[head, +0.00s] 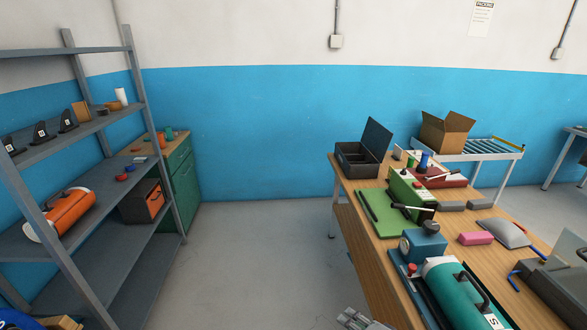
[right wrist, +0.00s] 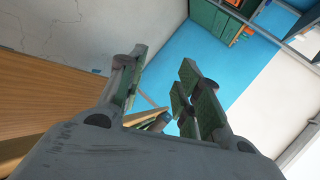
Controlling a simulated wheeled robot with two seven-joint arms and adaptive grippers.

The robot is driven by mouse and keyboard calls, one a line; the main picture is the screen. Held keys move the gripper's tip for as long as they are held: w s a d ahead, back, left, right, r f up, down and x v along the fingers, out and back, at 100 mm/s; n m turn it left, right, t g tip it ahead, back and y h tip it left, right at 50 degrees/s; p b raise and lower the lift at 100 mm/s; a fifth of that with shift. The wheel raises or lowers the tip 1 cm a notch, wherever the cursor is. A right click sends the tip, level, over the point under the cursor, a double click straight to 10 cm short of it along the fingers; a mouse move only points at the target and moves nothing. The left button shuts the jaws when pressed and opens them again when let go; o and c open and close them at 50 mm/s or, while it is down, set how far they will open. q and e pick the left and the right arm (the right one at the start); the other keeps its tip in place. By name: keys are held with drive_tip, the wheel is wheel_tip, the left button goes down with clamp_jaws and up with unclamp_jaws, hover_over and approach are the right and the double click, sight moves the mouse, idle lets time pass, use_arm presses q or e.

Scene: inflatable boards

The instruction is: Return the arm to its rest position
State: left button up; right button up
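My right gripper (head: 356,318) shows at the bottom edge of the head view, low beside the near left side of the wooden workbench (head: 372,276). In the right wrist view its two fingers with green pads (right wrist: 162,66) stand apart with nothing held between them. The wrist view is strongly tilted, with the wooden bench surface (right wrist: 45,98) at its left. I cannot tell how far the gripper is from the bench. My left gripper is not in view.
The bench carries a teal cylinder (head: 452,285), a blue block-shaped device (head: 423,244), a green board (head: 378,213) and an open black box (head: 360,158). A grey shelf rack (head: 85,180) stands at left. Clear floor (head: 260,240) lies between rack and bench.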

drive_tip(key=s+d+n+g+h, duration=0.5)
drive_tip(key=s+d+n+g, duration=0.1)
drive_tip(key=s+n, duration=0.6)
wheel_tip(320, 180, down, 33)
drive_tip(key=s+g, duration=0.2)
drive_tip(key=s, duration=0.1)
drive_tip(key=s+d+f, duration=0.2)
drive_tip(key=s+f, duration=0.8)
drive_tip(key=s, duration=0.1)
drive_tip(key=s+d+f+g, duration=0.1)
drive_tip(key=s+d+f, duration=0.1)
drive_tip(key=s+f, duration=0.8)
drive_tip(key=shift+s+d+f+h, duration=0.2)
drive_tip(key=shift+s+h, duration=0.1)
drive_tip(key=shift+s, duration=0.35)
